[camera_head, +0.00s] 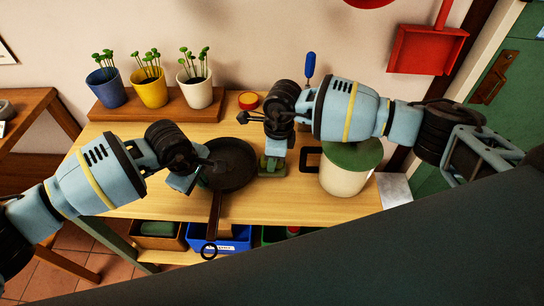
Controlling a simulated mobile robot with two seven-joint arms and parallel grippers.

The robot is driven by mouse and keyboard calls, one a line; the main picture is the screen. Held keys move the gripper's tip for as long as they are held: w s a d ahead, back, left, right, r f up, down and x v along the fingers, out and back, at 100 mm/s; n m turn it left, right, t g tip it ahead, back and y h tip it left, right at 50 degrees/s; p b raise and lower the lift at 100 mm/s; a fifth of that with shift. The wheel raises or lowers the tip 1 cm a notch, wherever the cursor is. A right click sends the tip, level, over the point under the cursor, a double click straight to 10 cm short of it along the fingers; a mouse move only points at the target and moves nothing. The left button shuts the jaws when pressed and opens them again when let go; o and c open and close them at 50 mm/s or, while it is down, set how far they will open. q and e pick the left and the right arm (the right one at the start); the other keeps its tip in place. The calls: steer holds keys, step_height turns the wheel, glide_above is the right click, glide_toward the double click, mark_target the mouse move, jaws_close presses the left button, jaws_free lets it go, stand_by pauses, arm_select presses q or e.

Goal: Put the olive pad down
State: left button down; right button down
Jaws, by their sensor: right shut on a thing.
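The olive pad (271,169) is a small green piece at the middle of the table, directly below my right gripper (273,158). My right gripper points down and is shut on the pad, which it partly hides. I cannot tell whether the pad's underside touches the tabletop. My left gripper (198,176) is at the left edge of a dark round pan (232,163), near where its handle begins. Its fingers are too small and dark to tell whether they are open or shut.
A cream pot (345,181) with a green top and dark handle stands just right of the pad. The pan's handle (214,215) reaches past the table's front edge. Three potted seedlings stand on a wooden board (157,107) behind.

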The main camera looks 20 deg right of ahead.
steer(key=shift+f, duration=0.1)
steer(key=c, duration=1.1)
jaws_free()
steer(key=r, duration=0.4)
steer(key=d+r, duration=0.1)
steer(key=r, duration=0.7)
steer(key=shift+s+d+r, duration=0.1)
steer(key=shift+s+d, duration=0.1)
steer(key=shift+s, duration=0.05)
steer(key=shift+o, duration=0.3)
